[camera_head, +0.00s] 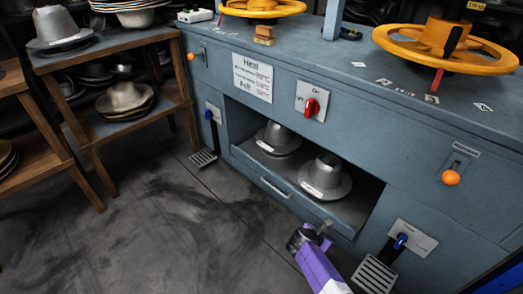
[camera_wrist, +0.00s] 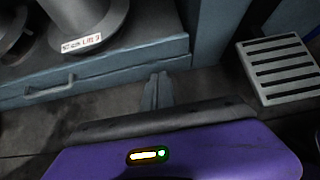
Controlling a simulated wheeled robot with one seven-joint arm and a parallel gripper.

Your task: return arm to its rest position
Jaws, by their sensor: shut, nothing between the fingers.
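My purple arm reaches in from the bottom of the head view, in front of the blue-grey press bench (camera_head: 365,225). My gripper (camera_head: 325,227) is low, just in front of the open bay's drawer. In the wrist view my gripper (camera_wrist: 158,90) shows its two grey fingers together, with nothing between them. The fingers are over the dark floor, apart from the drawer front (camera_wrist: 110,72). A grey metal hat form (camera_head: 325,178) stands in the bay behind the gripper. Its labelled base also shows in the wrist view (camera_wrist: 88,25).
A second hat form (camera_head: 277,139) stands in the bay. A slotted foot pedal (camera_head: 374,275) is right of my gripper, and another pedal (camera_head: 203,158) is further left. Yellow handwheels (camera_head: 445,45) top the bench. A wooden shelf (camera_head: 130,130) with hat forms stands left. The middle floor is clear.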

